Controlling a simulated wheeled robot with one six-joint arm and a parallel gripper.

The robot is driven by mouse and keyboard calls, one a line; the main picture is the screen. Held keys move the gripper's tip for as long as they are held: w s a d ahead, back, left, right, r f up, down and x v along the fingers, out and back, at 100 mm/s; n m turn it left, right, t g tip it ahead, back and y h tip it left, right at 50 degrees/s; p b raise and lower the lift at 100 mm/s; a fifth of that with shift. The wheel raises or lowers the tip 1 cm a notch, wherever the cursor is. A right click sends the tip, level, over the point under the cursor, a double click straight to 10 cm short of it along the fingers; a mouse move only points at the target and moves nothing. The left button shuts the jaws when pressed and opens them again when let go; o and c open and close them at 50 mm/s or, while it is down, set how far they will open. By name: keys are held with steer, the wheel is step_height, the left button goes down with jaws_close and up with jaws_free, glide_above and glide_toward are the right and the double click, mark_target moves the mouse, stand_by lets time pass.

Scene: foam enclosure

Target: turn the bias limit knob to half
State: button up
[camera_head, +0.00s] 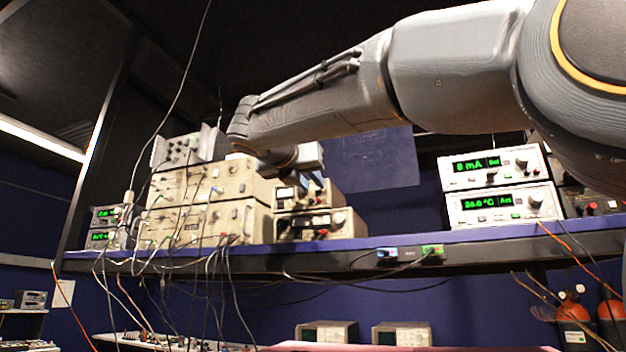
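My arm reaches from the upper right to the left, and its end with my gripper (298,158) is in front of the small instruments at the shelf's middle. The fingers cannot be made out, so I cannot tell whether the gripper is open or shut. No label reading bias limit is legible. Knobs show on the upper white unit (474,184) with a green "0 mA" display, the lower white unit (480,217) with a green "24.0 °C" display, and the beige instruments. I cannot tell which knob is the bias limit knob. My gripper partly hides the upper small instrument (322,196).
A purple-edged shelf (230,259) carries wide beige racks (185,222) at left and a lower small instrument (350,224). Loose cables (225,295) hang over its front edge. The shelf is clear between the small instruments and the white units. Red cylinders (572,318) stand lower right.

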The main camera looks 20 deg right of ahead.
steer(key=shift+x, duration=1.05)
steer(key=shift+c, duration=0.2)
jaws_close()
steer(key=m+b, duration=0.3)
steer(key=m, duration=0.2)
steer(key=shift+m, duration=0.3)
steer(key=shift+m+b, duration=1.05)
steer(key=shift+m, duration=0.75)
steer(key=shift+r, duration=0.1)
